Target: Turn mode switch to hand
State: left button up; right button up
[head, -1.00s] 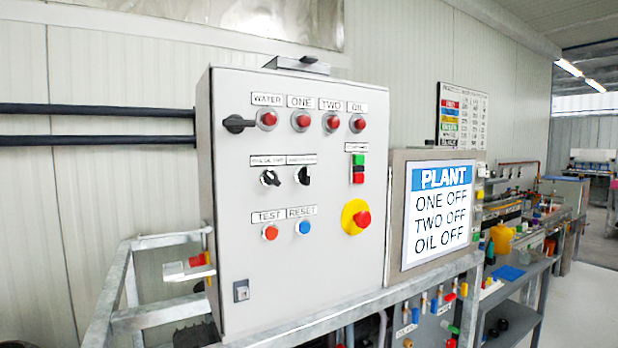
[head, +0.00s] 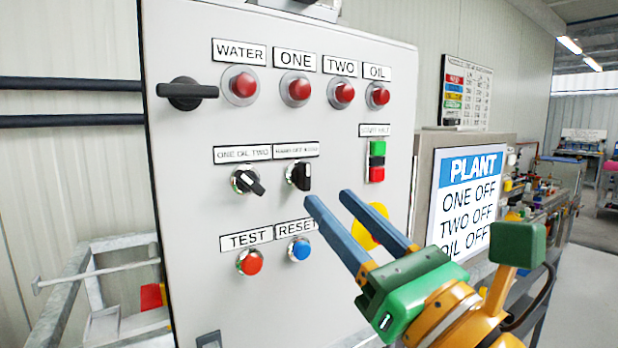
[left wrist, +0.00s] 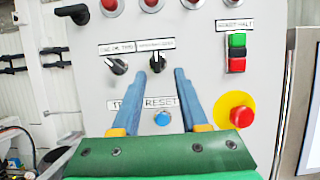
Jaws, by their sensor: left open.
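The mode switch (head: 299,176) is a black rotary knob under a small label, hard to read, on the grey panel (head: 345,225). Its handle stands about upright. It also shows in the left wrist view (left wrist: 157,63). My left gripper (head: 328,197) is open and empty, its two blue fingers pointing at the panel just right of and below the knob in the head view. In the left wrist view my left gripper (left wrist: 158,72) has the knob centred between its fingertips; I see no contact. My right gripper is not in view.
Left of the switch is a similar ONE OIL TWO knob (head: 246,182). Below are a red TEST button (head: 250,262) and a blue RESET button (head: 299,249). A red mushroom button on a yellow plate (left wrist: 237,116) sits lower right. The PLANT display (head: 466,205) reads ONE OFF, TWO OFF, OIL OFF.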

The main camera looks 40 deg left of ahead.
aim_at(308, 172)
pick_arm(q)
jog(key=a+r+p, duration=0.1)
jog(key=a, duration=0.1)
jog(key=w+a+r+p, duration=0.1)
jog(key=r, duration=0.1)
jog(key=shift+a, duration=0.35)
jog(key=shift+w+a+f, duration=0.2)
jog(key=shift+a+f, duration=0.05)
jog(key=shift+a, duration=0.1)
jog(key=shift+s+d+r, duration=0.1)
jog(key=shift+d, duration=0.15)
grip_shut()
